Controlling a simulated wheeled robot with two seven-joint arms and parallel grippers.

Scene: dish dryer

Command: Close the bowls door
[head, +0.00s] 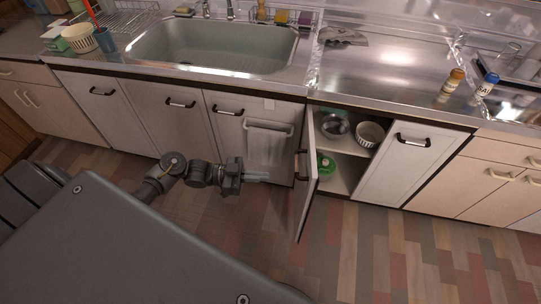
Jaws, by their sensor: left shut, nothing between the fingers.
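The bowls door (305,190) is swung open, standing out from the cabinet edge-on to me, with a dark handle on its left face. Behind it the cabinet (342,172) is open, with a metal bowl (334,124) and a white patterned bowl (370,133) on the upper shelf. A green-lidded container (325,166) sits below, partly hidden by the door. My left gripper (264,178) is shut and empty, pointing right, left of the open door and apparently short of it. My right gripper is not in view.
The sink (215,45) and the metal counter (375,70) run above. Two bottles (452,82) (487,84) stand at the right. The floor (390,250) right of the door is clear.

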